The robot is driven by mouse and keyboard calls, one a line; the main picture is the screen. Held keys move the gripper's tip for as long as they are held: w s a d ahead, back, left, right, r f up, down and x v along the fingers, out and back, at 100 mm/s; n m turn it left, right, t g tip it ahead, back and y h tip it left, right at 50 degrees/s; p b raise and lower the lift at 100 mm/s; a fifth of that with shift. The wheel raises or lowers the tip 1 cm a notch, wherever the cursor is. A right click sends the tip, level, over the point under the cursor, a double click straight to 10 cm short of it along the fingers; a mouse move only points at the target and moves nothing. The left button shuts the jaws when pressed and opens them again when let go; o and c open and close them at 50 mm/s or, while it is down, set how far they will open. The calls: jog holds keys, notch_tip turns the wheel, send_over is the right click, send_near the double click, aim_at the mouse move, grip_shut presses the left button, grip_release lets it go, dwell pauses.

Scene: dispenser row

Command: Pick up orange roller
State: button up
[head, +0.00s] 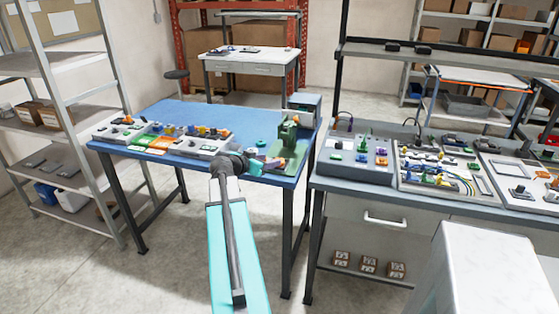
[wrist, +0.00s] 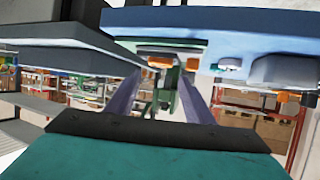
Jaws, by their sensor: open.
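My gripper (head: 260,163) is at the front right of the blue table (head: 205,112), beside a green press-like device (head: 288,145). In the wrist view my gripper (wrist: 166,82) shows two purple fingers spread apart with no object clearly held. A small orange part (head: 273,164) lies by the device's green base, just beyond the fingers. An orange part (wrist: 159,62) shows past the fingertips in the wrist view, close to a green upright shape. Whether either is the orange roller I cannot tell. Other small orange pieces sit in the grey trays (head: 196,147) on the table.
A grey bench (head: 338,179) with boxes of parts stands right of the blue table, across a narrow gap. Metal shelving (head: 88,98) stands at the left. A small teal part (head: 261,143) lies behind my gripper. The table's back middle is mostly clear.

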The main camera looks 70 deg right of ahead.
aim_at(281, 159)
jog(key=shift+d+f, duration=0.15)
jog(key=shift+d, duration=0.05)
jog(key=shift+s+d, duration=0.1)
jog(key=shift+p+x, duration=1.1)
jog(key=shift+x, duration=0.8)
jog(key=shift+s+d+f, duration=0.15)
jog(key=shift+d+f, duration=0.1)
jog(key=shift+d, duration=0.25)
jog(key=c, duration=0.8)
jog(key=shift+r, duration=0.25)
